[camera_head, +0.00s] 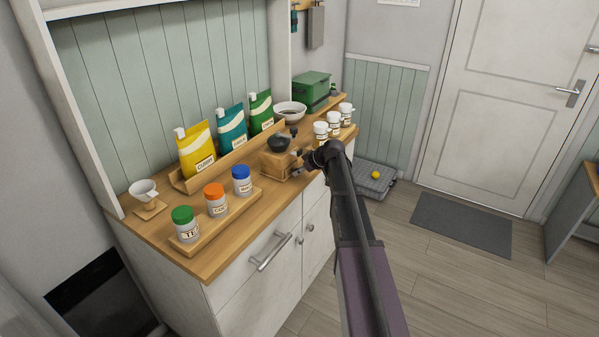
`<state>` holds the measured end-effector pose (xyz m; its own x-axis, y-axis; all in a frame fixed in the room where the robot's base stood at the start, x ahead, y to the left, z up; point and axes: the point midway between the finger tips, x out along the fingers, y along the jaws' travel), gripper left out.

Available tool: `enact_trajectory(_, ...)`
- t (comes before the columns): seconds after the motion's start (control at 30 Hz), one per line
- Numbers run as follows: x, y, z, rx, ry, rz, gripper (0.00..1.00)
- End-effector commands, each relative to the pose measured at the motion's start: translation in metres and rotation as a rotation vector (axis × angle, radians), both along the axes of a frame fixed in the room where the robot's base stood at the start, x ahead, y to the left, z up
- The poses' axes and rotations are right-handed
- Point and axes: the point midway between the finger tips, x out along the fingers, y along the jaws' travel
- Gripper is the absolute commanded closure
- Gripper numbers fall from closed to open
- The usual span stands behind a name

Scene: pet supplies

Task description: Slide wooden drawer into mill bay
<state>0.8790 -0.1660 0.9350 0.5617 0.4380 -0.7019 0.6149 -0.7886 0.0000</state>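The mill stands on the wooden counter, with a wooden body (275,163) and a dark round top (279,144). My gripper (303,162) is at the mill's right side, close to the body. My own arm and wrist hide much of the gripper, and its fingers are too small and dark to tell whether they are open or shut. I cannot make out the drawer or the bay as separate parts; that side of the mill is partly covered by the gripper.
Jars with green (184,222), orange (215,199) and blue lids (241,180) stand on a front-left tray. Several pouches (197,149) stand behind. White-capped jars (321,132) stand right of the mill. A bowl (290,112) and green box (312,91) are farther back.

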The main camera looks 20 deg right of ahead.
Motion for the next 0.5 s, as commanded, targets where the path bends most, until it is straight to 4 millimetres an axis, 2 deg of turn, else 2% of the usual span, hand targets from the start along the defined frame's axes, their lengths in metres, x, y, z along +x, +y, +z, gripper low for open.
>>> enact_trajectory(0.03, 0.0001, 0.0000, 0.0001, 0.000, 0.000, 0.000, 0.46)
enact_trajectory(0.1, 0.0000, 0.0001, 0.0001, 0.000, 0.000, 0.000, 0.27)
enact_trajectory(0.5, -0.0003, 0.0000, 0.0000, 0.000, 0.000, 0.000, 0.27)
